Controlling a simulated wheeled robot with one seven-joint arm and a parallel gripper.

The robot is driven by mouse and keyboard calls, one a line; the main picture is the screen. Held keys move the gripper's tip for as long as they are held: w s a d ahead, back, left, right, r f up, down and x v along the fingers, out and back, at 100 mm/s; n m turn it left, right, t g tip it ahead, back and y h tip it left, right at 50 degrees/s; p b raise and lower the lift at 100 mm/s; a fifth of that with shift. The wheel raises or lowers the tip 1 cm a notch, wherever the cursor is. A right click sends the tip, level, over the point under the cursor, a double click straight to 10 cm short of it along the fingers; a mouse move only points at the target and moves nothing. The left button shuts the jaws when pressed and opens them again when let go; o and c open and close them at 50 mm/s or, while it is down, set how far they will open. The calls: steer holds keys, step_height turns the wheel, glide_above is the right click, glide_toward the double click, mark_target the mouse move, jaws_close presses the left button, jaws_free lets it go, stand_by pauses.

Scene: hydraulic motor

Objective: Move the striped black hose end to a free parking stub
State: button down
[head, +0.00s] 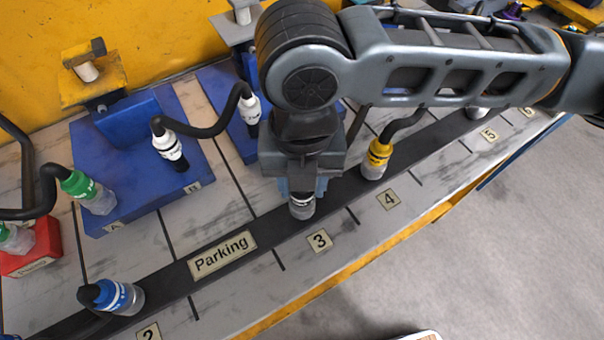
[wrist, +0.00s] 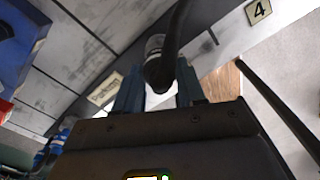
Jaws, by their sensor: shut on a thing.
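My gripper (head: 301,186) is shut on a hose end (head: 301,207) at parking place 3 on the black strip. The hose end is upright, with a dark collar, a pale band and a clear lower part. My fingers hide most of it, so its stripes are hard to tell. The wrist view shows the hose end (wrist: 155,48) between my two fingers (wrist: 160,88), with its black hose curving over it. Whether it is seated on a stub or just above one cannot be told.
A yellow hose end (head: 376,160) stands at place 4, and a blue one (head: 118,297) stands near place 2. White hose ends (head: 168,147) (head: 250,108) and a green one (head: 88,190) stand by the blue blocks. The parking strip (head: 225,257) is bare beside the Parking label.

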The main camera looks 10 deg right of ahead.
steer(key=shift+f, duration=0.15)
steer(key=c, duration=0.6)
jaws_free()
steer(key=shift+r+p, duration=2.4)
steer(key=shift+r, duration=0.7)
steer(key=shift+r, duration=3.9)
